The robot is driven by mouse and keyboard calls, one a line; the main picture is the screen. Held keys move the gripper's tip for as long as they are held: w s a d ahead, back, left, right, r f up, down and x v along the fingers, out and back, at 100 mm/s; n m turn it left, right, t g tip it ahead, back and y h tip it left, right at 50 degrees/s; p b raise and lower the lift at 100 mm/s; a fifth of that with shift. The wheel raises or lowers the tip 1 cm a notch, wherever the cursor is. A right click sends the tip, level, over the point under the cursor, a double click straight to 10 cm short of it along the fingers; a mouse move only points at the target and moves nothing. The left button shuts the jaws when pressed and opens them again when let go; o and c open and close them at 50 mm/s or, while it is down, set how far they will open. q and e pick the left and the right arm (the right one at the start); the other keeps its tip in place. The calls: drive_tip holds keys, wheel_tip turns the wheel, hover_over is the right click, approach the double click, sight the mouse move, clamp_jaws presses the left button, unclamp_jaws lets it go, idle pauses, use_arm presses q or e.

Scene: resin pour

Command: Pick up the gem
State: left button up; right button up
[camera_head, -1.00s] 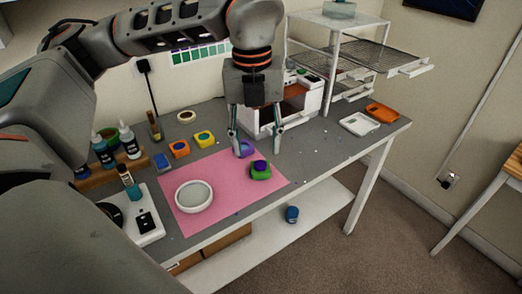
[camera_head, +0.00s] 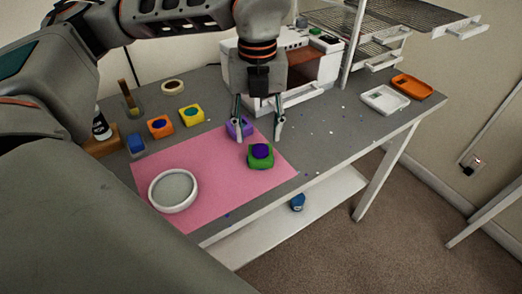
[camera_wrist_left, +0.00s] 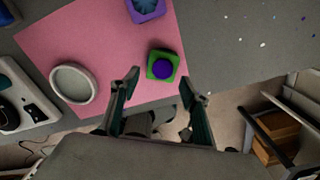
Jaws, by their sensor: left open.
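A round blue-purple gem (camera_head: 261,150) sits in a green square mold (camera_head: 262,163) on the pink mat (camera_head: 225,189). In the left wrist view the gem (camera_wrist_left: 163,69) lies in the green mold (camera_wrist_left: 152,74), just beyond and between the fingertips. My left gripper (camera_head: 257,133) points down with its fingers spread, empty, behind the green mold in the head view. The left wrist view shows the same open fingers (camera_wrist_left: 159,80). A purple mold (camera_head: 247,129) stands partly hidden behind one finger; it also shows in the left wrist view (camera_wrist_left: 148,10). My right gripper is not seen.
A white round dish (camera_head: 154,192) lies on the mat. A white machine (camera_head: 310,75) stands behind the gripper. White (camera_head: 385,105) and orange (camera_head: 412,87) trays lie right. Grey table between is mostly free.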

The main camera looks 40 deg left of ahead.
sight(261, 150)
use_arm(q)
drive_tip(key=f, duration=0.3)
drive_tip(key=shift+d+f, duration=0.35)
drive_tip(key=shift+f, duration=0.55)
drive_tip(key=c, duration=1)
drive_tip(key=shift+s, duration=0.1)
drive_tip(key=shift+r, duration=0.45)
drive_tip(key=shift+r+p, duration=0.95)
drive_tip(key=shift+r, duration=8.7)
